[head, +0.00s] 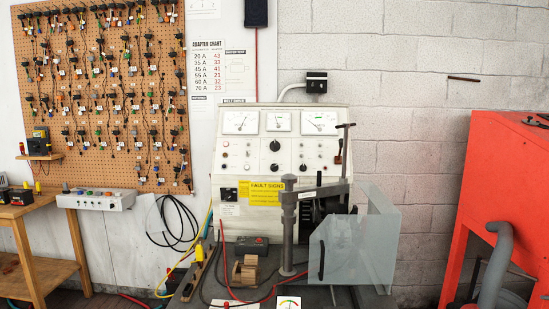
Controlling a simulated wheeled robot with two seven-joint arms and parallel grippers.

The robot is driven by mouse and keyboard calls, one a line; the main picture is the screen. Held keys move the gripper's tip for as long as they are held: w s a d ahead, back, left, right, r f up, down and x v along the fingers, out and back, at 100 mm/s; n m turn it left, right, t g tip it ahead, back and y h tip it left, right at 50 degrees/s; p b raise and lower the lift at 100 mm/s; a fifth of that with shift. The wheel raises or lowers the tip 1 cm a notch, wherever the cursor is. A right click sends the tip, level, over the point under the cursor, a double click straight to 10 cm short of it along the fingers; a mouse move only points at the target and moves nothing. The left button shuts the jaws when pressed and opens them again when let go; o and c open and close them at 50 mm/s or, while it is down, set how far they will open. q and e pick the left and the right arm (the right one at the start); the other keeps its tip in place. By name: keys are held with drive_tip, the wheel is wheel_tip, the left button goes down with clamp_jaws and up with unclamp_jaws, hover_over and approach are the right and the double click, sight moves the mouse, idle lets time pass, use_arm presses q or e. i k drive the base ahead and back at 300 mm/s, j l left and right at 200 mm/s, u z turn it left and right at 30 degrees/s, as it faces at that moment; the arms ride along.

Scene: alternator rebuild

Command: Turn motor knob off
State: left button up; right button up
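A white alternator test bench panel (255,158) stands against the wall in the middle of the head view. It carries a large black knob (274,146) near its centre and a second dark knob (274,168) just below. A small black switch or control (230,194) sits at the panel's lower left. The labels are too small to read, so I cannot tell which one is the motor knob or how it is set. Neither of my grippers is in view.
A grey clamp post (287,235) and a clear guard (375,240) stand before the panel's lower right. A yellow fault sign (265,191) is on the panel. A wooden bench (40,210) is left; a red cabinet (505,170) is right. Cables lie around the base.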

sight(273, 167)
drive_tip(key=i+l+u, duration=0.3)
drive_tip(key=i+l, duration=0.85)
